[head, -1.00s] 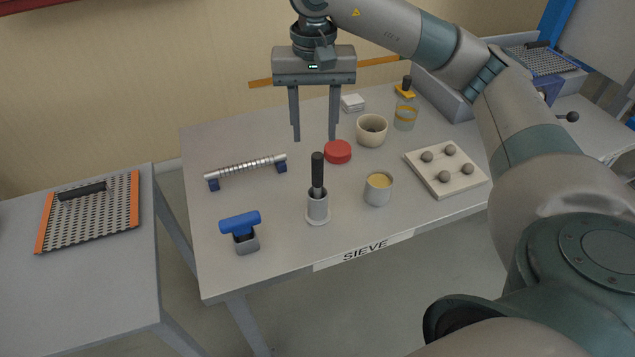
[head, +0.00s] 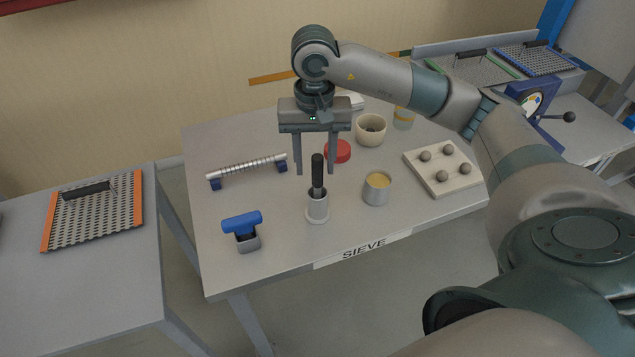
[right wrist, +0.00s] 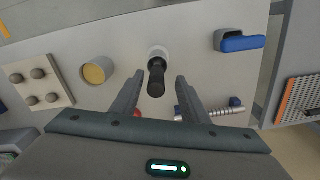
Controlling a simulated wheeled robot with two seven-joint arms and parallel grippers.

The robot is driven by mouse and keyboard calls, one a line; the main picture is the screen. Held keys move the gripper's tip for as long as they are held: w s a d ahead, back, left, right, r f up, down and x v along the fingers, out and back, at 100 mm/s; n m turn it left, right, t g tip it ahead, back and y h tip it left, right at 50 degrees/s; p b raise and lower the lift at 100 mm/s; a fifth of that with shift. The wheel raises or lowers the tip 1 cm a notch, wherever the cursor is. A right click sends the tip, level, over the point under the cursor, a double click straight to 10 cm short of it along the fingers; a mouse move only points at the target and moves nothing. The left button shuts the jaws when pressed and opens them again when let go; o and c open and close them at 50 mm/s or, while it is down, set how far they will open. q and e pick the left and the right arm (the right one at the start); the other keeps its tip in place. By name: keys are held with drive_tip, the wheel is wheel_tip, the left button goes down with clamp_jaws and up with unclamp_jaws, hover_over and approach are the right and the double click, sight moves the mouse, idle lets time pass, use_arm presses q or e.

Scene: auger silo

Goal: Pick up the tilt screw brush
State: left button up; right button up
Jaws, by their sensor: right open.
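The brush appears to be the upright black handle (head: 317,172) standing in a pale grey cup-shaped holder (head: 317,207) near the table's front; any bristles are hidden inside the holder. My right gripper (head: 316,173) is open and empty, pointing down, with its fingers to the left and right of the handle's top in the head view. In the right wrist view the black handle (right wrist: 156,78) shows between the tips of my open right gripper (right wrist: 157,77), with no visible contact. My left gripper is not in view.
A grey cup with yellow contents (head: 377,188) stands right of the holder, a blue-handled tool (head: 242,222) left. Behind are a screw on blue supports (head: 247,169), a red lid (head: 338,151) and a cream bowl (head: 370,129). A board with knobs (head: 444,170) lies right.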

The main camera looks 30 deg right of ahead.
sight(317, 178)
drive_tip(key=shift+s+d+f+p, duration=0.1)
drive_tip(key=shift+f+p, duration=0.35)
drive_tip(key=shift+p, duration=0.1)
drive_tip(key=f+p, duration=0.2)
drive_tip(key=f, duration=0.1)
drive_tip(key=shift+d+f, duration=0.2)
drive_tip(key=shift+f, duration=0.45)
clamp_jaws()
